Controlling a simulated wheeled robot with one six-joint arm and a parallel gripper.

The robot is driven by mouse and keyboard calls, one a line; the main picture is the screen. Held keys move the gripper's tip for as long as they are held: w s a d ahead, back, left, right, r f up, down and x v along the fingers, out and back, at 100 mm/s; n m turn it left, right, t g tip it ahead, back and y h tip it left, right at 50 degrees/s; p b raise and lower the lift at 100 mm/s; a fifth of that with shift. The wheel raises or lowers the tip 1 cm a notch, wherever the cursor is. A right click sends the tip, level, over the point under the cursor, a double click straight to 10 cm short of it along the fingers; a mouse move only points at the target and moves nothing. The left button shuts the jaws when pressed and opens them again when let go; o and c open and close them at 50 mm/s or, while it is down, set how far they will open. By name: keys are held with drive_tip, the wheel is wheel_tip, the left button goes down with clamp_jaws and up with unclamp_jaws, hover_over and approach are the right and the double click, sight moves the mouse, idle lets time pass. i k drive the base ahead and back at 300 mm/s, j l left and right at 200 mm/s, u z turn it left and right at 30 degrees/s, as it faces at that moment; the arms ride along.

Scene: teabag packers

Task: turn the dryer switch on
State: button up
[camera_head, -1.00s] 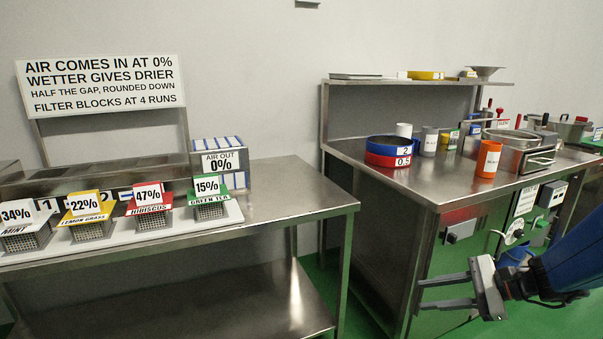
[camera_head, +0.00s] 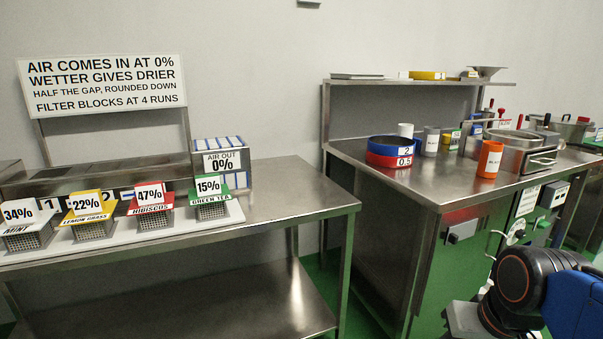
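A small grey switch box (camera_head: 461,232) is on the front of the right-hand bench, under its top. I cannot tell whether it belongs to the dryer or how it is set. The dryer seems to be the long metal unit (camera_head: 95,175) on the left table, with an "AIR OUT 0%" box (camera_head: 222,162) at its right end. No switch shows clearly on it. My gripper (camera_head: 463,320) is at the bottom right, below the switch box and apart from it.
Several labelled mesh trays, such as the green tea one (camera_head: 211,208), stand on a white strip before the metal unit. The right bench (camera_head: 440,185) holds blue and red rings (camera_head: 389,158), an orange cup (camera_head: 489,160) and pans. A gap separates the tables.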

sight(543, 224)
drive_tip(key=i+l+z, duration=0.15)
drive_tip(key=z, duration=0.25)
drive_tip(key=i+l+z, duration=0.1)
drive_tip(key=z, duration=0.35)
drive_tip(key=i+z, duration=0.2)
drive_tip(key=z, duration=0.2)
drive_tip(key=i+l+u, duration=0.2)
drive_tip(key=i+l, duration=0.5)
